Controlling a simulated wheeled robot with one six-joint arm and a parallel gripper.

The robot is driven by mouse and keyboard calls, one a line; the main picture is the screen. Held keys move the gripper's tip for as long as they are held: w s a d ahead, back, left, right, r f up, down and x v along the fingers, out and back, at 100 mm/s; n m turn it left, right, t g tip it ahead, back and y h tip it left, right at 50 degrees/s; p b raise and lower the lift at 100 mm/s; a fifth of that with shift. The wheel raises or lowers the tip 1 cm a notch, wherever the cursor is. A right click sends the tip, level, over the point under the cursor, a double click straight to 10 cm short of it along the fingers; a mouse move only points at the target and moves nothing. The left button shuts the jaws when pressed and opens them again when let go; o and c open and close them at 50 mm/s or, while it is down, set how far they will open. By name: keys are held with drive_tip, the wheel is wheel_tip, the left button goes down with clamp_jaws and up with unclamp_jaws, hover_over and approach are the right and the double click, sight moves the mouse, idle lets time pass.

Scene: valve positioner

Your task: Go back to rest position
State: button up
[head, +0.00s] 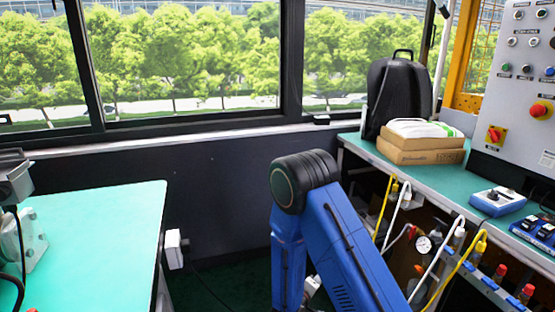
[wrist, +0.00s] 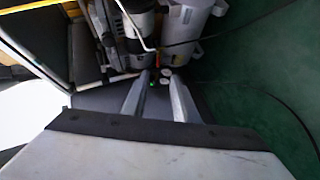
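My gripper (wrist: 161,80) shows in the wrist view with its two fingers apart and nothing held between them. Small round fittings and a green light show beyond the gap. In the head view my blue arm is bent in the middle, and the gripper itself is hidden. A grey device (head: 30,240), possibly the valve positioner, stands at the left edge of the left green table and is cut off by the frame. Grey cylindrical equipment (wrist: 187,28) shows at the top of the wrist view, apart from the fingers.
The left green table (head: 110,230) is mostly bare. The right bench (head: 380,160) carries a black backpack (head: 400,88), a cardboard box (head: 420,150) and a blue-white control box (head: 497,201). Hoses and a gauge (head: 424,244) lie beneath. A dark wall (head: 220,185) stands behind my arm.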

drive_tip(key=s+d+r+m+g+h, duration=0.1)
drive_tip(key=s+d+r+m+g, duration=0.15)
drive_tip(key=s+d+r, duration=0.45)
drive_tip(key=s+d+r+m+g+h, duration=0.1)
drive_tip(key=s+d+r+m+g, duration=0.15)
drive_tip(key=d+r, duration=0.5)
drive_tip(key=s+d+r+m+g+h, duration=0.15)
drive_tip(key=s+d+r+g, duration=0.3)
drive_tip(key=r, duration=0.45)
drive_tip(key=s+d+r+m+g+y, duration=0.1)
drive_tip(key=s+r+y, duration=0.15)
drive_tip(key=s, duration=0.45)
drive_tip(key=s+d+r+m+g+y, duration=0.1)
drive_tip(key=s+r+y, duration=0.1)
drive_tip(key=s+r, duration=0.35)
drive_tip(key=s+a+r+t+y, duration=0.4)
drive_tip(key=s+a, duration=0.4)
drive_tip(key=s, duration=0.5)
drive_tip(key=shift+r+y, duration=0.45)
drive_tip(key=shift+y, duration=0.95)
drive_tip(key=shift+n, duration=0.25)
